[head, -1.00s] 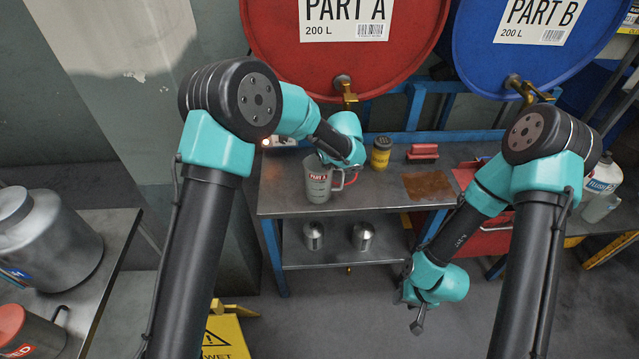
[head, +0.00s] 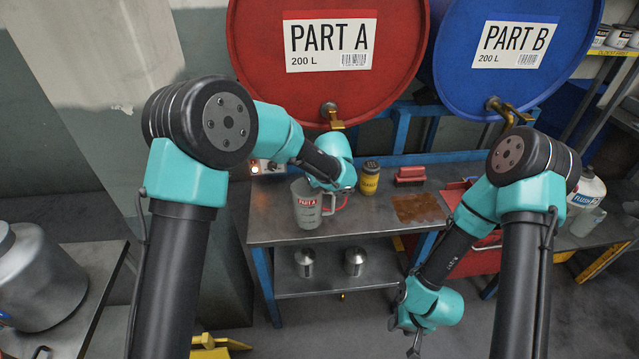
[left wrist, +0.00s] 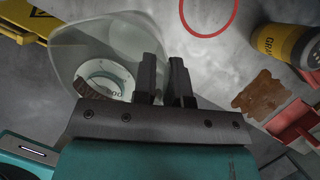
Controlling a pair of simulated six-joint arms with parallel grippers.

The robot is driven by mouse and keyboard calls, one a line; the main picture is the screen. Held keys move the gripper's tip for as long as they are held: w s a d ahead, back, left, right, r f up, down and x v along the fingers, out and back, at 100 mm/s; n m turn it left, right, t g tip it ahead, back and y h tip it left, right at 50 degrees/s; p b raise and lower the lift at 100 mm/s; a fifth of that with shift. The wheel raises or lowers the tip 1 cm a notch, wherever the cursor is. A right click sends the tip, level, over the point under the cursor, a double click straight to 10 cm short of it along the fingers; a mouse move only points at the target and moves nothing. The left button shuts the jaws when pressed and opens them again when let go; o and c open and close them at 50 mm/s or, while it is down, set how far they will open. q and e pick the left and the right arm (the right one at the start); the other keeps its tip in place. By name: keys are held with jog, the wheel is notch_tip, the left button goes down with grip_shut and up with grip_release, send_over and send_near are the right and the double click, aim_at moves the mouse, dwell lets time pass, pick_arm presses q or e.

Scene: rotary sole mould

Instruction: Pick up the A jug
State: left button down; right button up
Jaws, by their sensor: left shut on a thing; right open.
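The A jug (head: 306,210), a grey translucent jug with a red "PART A" label, is upright at the bench's front left in the head view. In the left wrist view the jug (left wrist: 105,60) is seen from above, on the left, with a pale disc at its bottom. My left gripper (left wrist: 166,75) is shut on the A jug at its handle side; the fingers hide most of the handle. In the head view I cannot tell whether the jug's base touches the bench. My right gripper (head: 412,342) is open and empty, low in front of the bench.
The red PART A drum (head: 330,85) and blue PART B drum (head: 510,75) have taps above the bench (head: 275,232). A yellow container (head: 370,180), red block (head: 410,174) and brown patch (head: 418,208) are right of the jug. A red ring (left wrist: 208,15) lies nearby.

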pick_arm(q)
jog(key=s+r, duration=0.1)
jog(key=s, duration=1.2)
jog(key=shift+s+r, duration=0.15)
